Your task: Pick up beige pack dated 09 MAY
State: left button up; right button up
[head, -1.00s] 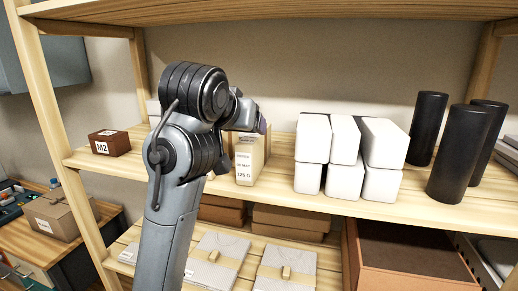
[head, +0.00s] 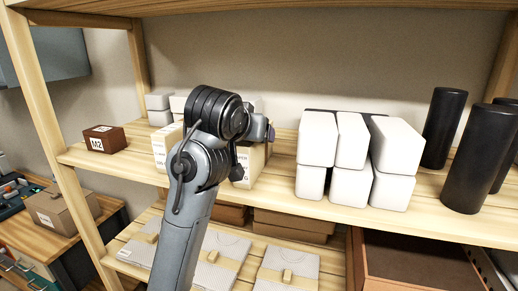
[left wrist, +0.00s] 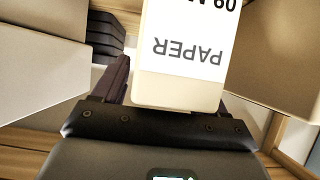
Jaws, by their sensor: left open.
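A beige pack (left wrist: 180,92) with a white label fills the top middle of the left wrist view. The label reads upside down "PAPER" and "09 M", with the rest cut off. My left gripper (head: 270,132) is open, and one dark finger (left wrist: 118,80) shows just left of this pack.
White blocks (head: 351,140) are stacked on the shelf (head: 300,207) to the right, with tall black cylinders (head: 471,160) beyond. A brown M2 box (head: 104,139) stands at the left. Plain beige surfaces (left wrist: 285,45) flank the pack in the left wrist view. An upper shelf (head: 260,8) lies overhead.

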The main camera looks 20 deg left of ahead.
pick_arm(q)
jog(key=c, duration=1.1)
jog(key=shift+s, duration=0.1)
jog(key=shift+c, duration=1.1)
jog(key=shift+r, duration=0.15)
